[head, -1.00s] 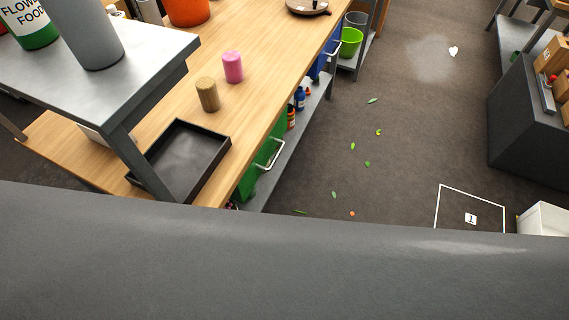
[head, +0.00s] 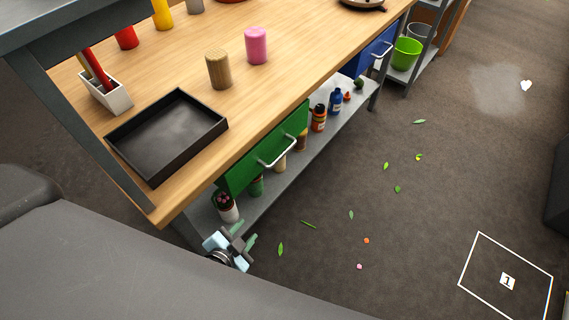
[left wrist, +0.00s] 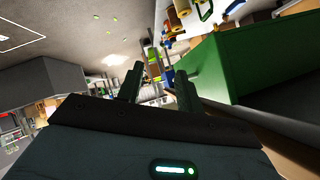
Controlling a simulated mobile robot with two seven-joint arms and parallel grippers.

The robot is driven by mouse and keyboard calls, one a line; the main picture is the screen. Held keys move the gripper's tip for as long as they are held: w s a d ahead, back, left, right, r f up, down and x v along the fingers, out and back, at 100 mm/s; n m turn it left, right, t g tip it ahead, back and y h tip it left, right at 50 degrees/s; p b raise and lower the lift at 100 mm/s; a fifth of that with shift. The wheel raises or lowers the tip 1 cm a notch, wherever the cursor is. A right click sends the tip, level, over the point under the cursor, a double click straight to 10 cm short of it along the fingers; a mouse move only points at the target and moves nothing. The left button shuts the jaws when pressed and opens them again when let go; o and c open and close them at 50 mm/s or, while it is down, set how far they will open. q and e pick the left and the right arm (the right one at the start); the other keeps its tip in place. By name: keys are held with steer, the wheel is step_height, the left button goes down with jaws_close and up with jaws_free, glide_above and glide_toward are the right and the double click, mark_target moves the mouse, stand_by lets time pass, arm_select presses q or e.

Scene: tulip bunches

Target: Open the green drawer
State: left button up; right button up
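The green drawer (head: 258,156) sits under the front edge of the wooden table and looks shut, its front close under the tabletop. Its pale bar handle (head: 278,152) runs along the front. My left gripper (head: 246,236) is low beside the table, nearer to me than the drawer and apart from the handle. In the left wrist view the two dark fingers (left wrist: 158,88) stand apart with nothing held between them, and the drawer's green face (left wrist: 235,62) fills the right side. My right gripper is in neither current view.
The wooden table (head: 300,55) carries a black tray (head: 168,135) and several cylinders. Under it a grey shelf (head: 290,185) holds bottles and a flower pot (head: 226,207). A blue drawer (head: 372,55) is farther along. The floor to the right is mostly clear, with scattered leaves.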

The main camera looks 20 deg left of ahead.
arm_select(q)
steer(key=w+f+m+t+b, duration=0.15)
steer(key=w+b, duration=0.25)
steer(key=w, duration=0.4)
steer(key=m+t+b, duration=0.2)
steer(key=m+b, duration=0.1)
glide_toward(275, 164)
steer(key=f+x, duration=0.1)
steer(key=x, duration=0.3)
steer(key=shift+d+r+n+t+y, duration=0.1)
steer(key=shift+r+n+t+y, duration=0.2)
steer(key=shift+r, duration=0.1)
steer(key=shift+b+x, duration=0.6)
steer(key=shift+x, duration=3.3)
jaws_close()
